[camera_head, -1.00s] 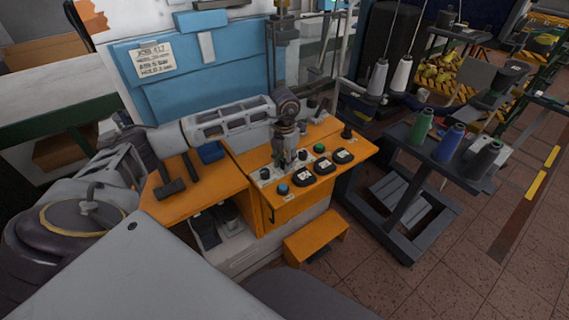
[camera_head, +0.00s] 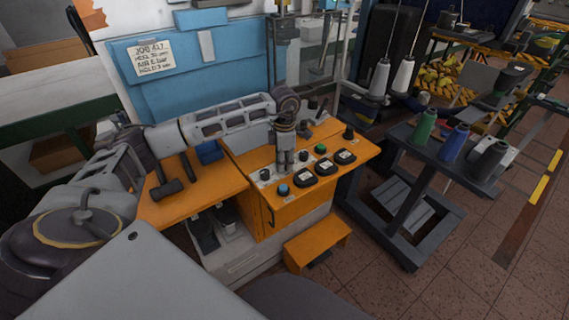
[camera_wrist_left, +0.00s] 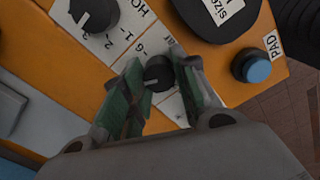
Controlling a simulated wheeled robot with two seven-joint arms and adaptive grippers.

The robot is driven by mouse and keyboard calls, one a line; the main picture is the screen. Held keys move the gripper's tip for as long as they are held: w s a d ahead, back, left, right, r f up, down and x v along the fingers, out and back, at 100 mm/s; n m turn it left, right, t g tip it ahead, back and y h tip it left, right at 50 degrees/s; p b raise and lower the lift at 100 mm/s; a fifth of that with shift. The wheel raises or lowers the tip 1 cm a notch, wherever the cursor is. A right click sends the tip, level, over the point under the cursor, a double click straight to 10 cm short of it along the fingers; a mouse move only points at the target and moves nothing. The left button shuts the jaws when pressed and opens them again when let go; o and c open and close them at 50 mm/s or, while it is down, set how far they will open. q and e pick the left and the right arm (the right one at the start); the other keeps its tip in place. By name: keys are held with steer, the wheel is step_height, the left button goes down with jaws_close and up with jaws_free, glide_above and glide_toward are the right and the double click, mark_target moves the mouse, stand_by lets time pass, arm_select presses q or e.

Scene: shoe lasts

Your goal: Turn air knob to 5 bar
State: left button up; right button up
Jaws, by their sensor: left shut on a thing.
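The orange control panel (camera_head: 300,190) stands below the blue machine front. In the left wrist view a black knob (camera_wrist_left: 158,74) with a pale pointer line sits between the two green-lined fingers of my left gripper (camera_wrist_left: 160,82). The gripper is shut on this knob. The knob's scale plate shows numbers, partly covered by the fingers. In the head view my left gripper (camera_head: 284,160) points down at the panel and hides the knob. My right gripper is not in view.
Another black knob (camera_wrist_left: 95,14) and a blue button (camera_wrist_left: 257,70) labelled PAD are close to the fingers. A hammer (camera_head: 166,188) lies on the left ledge.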

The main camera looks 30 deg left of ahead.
arm_select(q)
steer(key=shift+m+b, duration=0.3)
steer(key=shift+m, duration=0.8)
steer(key=shift+w+m, duration=0.1)
steer(key=shift+m, duration=0.8)
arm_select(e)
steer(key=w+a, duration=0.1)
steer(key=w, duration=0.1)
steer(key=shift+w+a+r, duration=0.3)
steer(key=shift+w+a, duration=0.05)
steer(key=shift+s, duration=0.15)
arm_select(q)
steer(key=o, duration=1)
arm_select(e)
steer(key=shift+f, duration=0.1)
arm_select(q)
steer(key=shift+r, duration=0.8)
step_height(320, 180, up, 10)
steer(key=shift+r, duration=0.25)
